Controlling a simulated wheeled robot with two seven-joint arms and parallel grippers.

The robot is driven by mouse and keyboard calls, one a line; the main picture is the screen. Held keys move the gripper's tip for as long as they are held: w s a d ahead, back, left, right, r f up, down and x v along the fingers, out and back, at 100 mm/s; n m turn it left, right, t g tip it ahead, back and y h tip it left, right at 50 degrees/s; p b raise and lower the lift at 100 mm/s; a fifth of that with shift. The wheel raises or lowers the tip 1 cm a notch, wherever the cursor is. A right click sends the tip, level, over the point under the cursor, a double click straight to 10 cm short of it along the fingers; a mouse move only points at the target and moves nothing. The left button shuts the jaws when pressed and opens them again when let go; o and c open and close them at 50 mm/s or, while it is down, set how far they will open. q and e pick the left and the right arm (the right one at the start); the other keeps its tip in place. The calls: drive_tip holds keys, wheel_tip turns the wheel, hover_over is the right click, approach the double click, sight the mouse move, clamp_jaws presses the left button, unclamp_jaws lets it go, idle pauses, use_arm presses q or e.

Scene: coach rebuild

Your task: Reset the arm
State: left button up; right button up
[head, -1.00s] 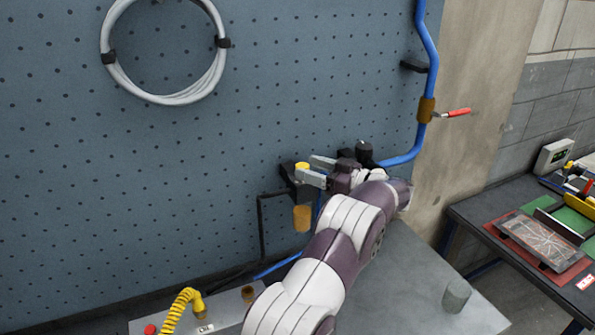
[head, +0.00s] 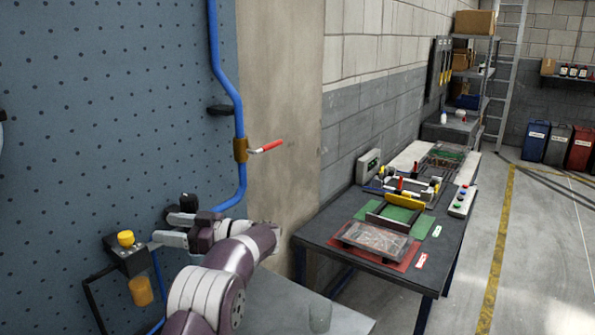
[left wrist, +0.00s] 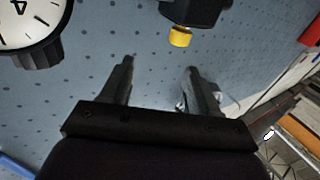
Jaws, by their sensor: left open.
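My left gripper (head: 163,231) is open and empty in front of the blue pegboard, just right of a black unit with a yellow knob (head: 125,238). An amber bowl (head: 140,291) hangs under that unit. In the left wrist view my two dark fingers (left wrist: 158,72) stand apart with nothing between them. The yellow knob (left wrist: 180,38) and its black body (left wrist: 195,12) lie beyond the fingertips there. My left arm reaches in from the bottom of the head view. My right gripper is not in view.
A blue pipe (head: 241,120) with a red-handled valve (head: 266,147) runs down the pegboard (head: 90,130). A round gauge (left wrist: 30,22) shows in the left wrist view. A dark workbench (head: 330,236) with parts stands to the right. The floor beyond it is open.

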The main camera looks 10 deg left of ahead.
use_arm(q)
drive_tip(key=w+d+r+m+t+h, duration=0.2)
drive_tip(key=w+d+m+t+h, duration=0.15)
drive_tip(key=w+m+t, duration=0.65)
drive_tip(key=s+d+f+m+t+h+b, duration=0.1)
drive_tip(key=s+d+f+m+t+h, duration=0.35)
drive_tip(key=s+d+f+h, duration=0.45)
drive_tip(key=s+d+f+m+g+h, duration=0.1)
drive_tip(key=s+f+g, duration=0.3)
drive_tip(key=s, duration=0.6)
drive_tip(key=s+d+f+m+g+h, duration=0.2)
drive_tip(key=s+f+g+h, duration=0.1)
drive_tip(key=s, duration=0.7)
drive_tip(key=s+d+f+m+g+h, duration=0.1)
drive_tip(key=s+f+g, duration=0.4)
drive_tip(key=s, duration=0.5)
wheel_tip(320, 180, down, 2)
drive_tip(key=shift+s+d+f+g+h+b, duration=0.15)
drive_tip(key=shift+d+g+h+b, duration=0.25)
drive_tip(key=shift+d, duration=0.4)
